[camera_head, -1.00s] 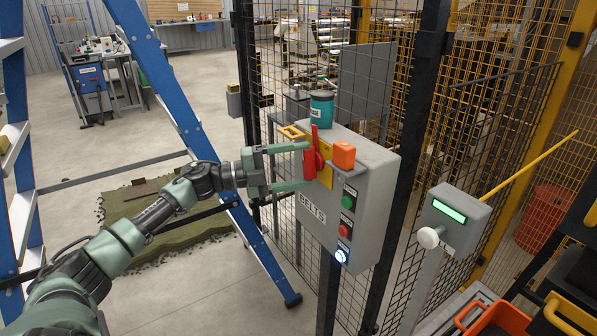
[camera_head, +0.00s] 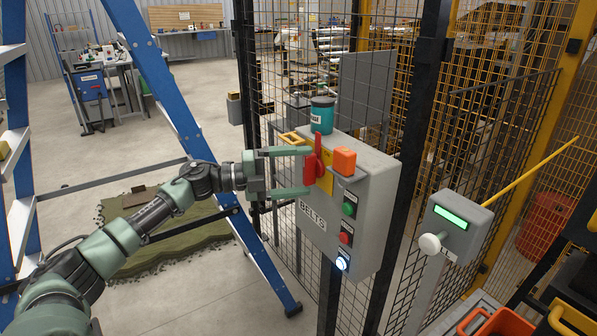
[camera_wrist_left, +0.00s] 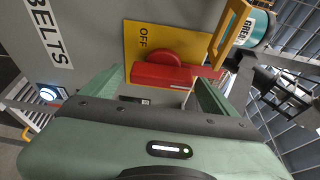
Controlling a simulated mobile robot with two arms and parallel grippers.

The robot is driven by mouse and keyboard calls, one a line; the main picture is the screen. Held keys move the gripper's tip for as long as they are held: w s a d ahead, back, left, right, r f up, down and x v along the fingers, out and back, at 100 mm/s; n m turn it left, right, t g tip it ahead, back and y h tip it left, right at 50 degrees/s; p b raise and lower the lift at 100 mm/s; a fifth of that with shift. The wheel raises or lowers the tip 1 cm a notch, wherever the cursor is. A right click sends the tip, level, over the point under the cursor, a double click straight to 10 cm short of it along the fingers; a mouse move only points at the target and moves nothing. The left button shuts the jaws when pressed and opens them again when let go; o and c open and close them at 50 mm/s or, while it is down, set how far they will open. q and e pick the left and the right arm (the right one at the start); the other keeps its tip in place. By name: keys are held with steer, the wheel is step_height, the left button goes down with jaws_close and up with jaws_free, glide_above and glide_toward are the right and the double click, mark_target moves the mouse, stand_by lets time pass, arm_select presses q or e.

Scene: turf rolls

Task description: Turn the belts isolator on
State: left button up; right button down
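The belts isolator is a red rotary handle (camera_head: 311,169) on a yellow plate (camera_head: 327,180), on the front of a grey box (camera_head: 375,195) labelled BELTS. The handle stands upright in the head view. In the left wrist view, the plate (camera_wrist_left: 137,57) reads OFF beside the red handle (camera_wrist_left: 165,76). My left gripper (camera_head: 311,171) is open at the handle, one finger above and one below in the head view. In the left wrist view the handle's bar lies across the gap between the fingertips (camera_wrist_left: 160,85). Contact cannot be told. My right gripper is not in view.
Green (camera_head: 348,209), red (camera_head: 346,239) and lit white-blue (camera_head: 342,263) buttons line the box. An orange block (camera_head: 344,161), a yellow loop (camera_head: 292,138) and a teal can (camera_head: 321,115) are at its top. A blue ladder (camera_head: 180,95) stands left; mesh fence (camera_head: 275,75) behind.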

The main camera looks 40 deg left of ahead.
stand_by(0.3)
arm_select(q)
steer(key=shift+s+a, duration=0.2)
steer(key=shift+a, duration=0.05)
steer(key=b+v, duration=0.2)
steer(key=v, duration=0.5)
steer(key=shift+b, duration=0.35)
steer(key=shift+s, duration=0.1)
